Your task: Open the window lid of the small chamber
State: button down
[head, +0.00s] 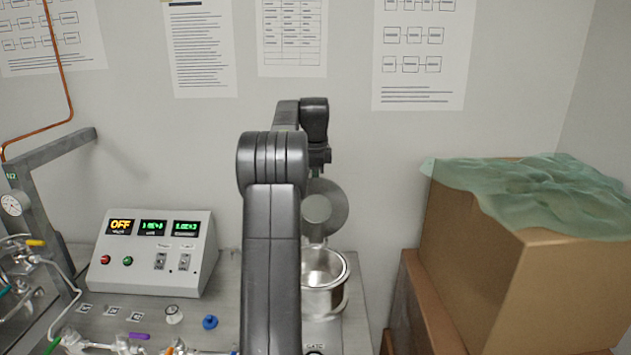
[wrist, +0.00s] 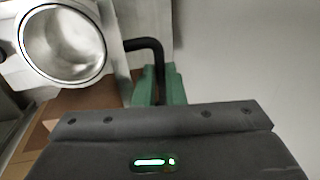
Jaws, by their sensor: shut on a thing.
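The small chamber (head: 327,282) is a shiny metal cylinder on the bench, just right of my arm in the head view. Its open top and inside are visible. The round lid (head: 338,207) stands raised and steeply tilted above and behind the chamber, with a darker round window in its middle; my arm hides its left part. My gripper (wrist: 160,92) has green fingers shut on a black bent handle (wrist: 151,45) in the wrist view. A round metal rim with a shiny interior (wrist: 64,45) shows left of the handle. In the head view the fingertips are hard to make out.
A control box (head: 153,252) with lit displays stands left of my arm. Valves and tubing (head: 125,346) lie at the front left. A cardboard box (head: 500,265) with a green sheet (head: 535,185) on top stands to the right. The wall is close behind.

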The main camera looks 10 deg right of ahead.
jog(key=shift+w+f, duration=0.15)
jog(key=shift+f, duration=0.25)
jog(key=c, duration=1.5)
grip_release()
jog(key=shift+w+d, duration=0.1)
jog(key=shift+w, duration=0.2)
jog(key=shift+s+r, duration=0.15)
notch_tip(320, 180, up, 14)
jog(key=s, duration=0.2)
jog(key=shift+s+a+f, duration=0.25)
jog(key=shift+a, duration=0.1)
